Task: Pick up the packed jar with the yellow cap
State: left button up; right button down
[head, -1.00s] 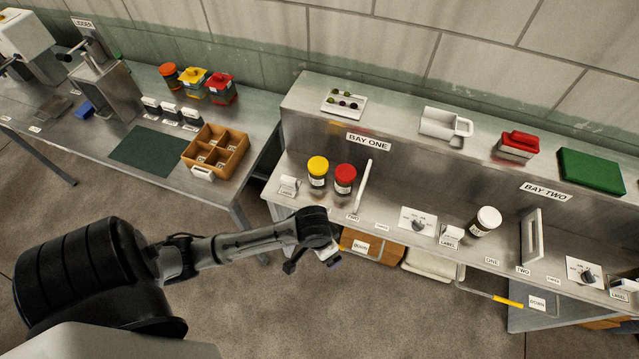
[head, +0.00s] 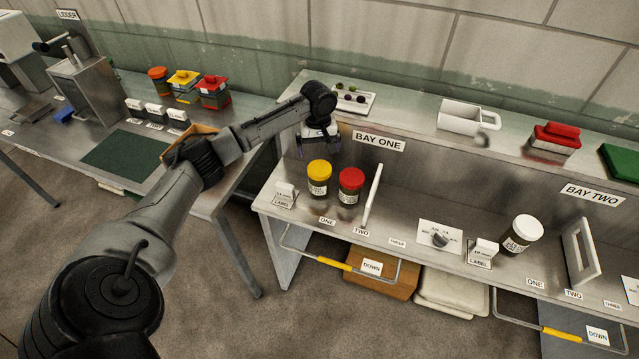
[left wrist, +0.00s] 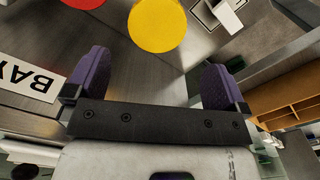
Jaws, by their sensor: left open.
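The jar with the yellow cap (head: 319,178) stands upright on the bay one shelf. It has dark contents and a white label. In the left wrist view its yellow cap (left wrist: 157,24) shows beyond the fingers, a little above the gap between them. My left gripper (head: 320,150) is open and empty, above and just behind the jar in the head view. Its purple fingers (left wrist: 153,80) are spread apart in the left wrist view, not touching the jar. My right gripper is not in view.
A red-capped jar (head: 350,186) stands close to the right of the yellow one. A white upright divider (head: 372,194) is beyond it. A label dispenser (head: 285,194) sits at left. The BAY ONE sign (head: 378,141) is on the wall close behind.

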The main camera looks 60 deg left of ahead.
aim_at(320, 169)
pick_arm(q)
notch_tip(320, 169, down, 6)
jog(key=shift+d+f+b, duration=0.1)
jog(key=shift+f+b, duration=0.1)
jog(key=shift+b, duration=0.25)
jog(key=shift+d+f+b, duration=0.2)
jog(key=shift+f+b, duration=0.5)
jog(key=shift+f, duration=1.95)
jog(key=shift+w, duration=0.1)
jog(key=shift+r, duration=0.1)
jog(key=c, duration=1)
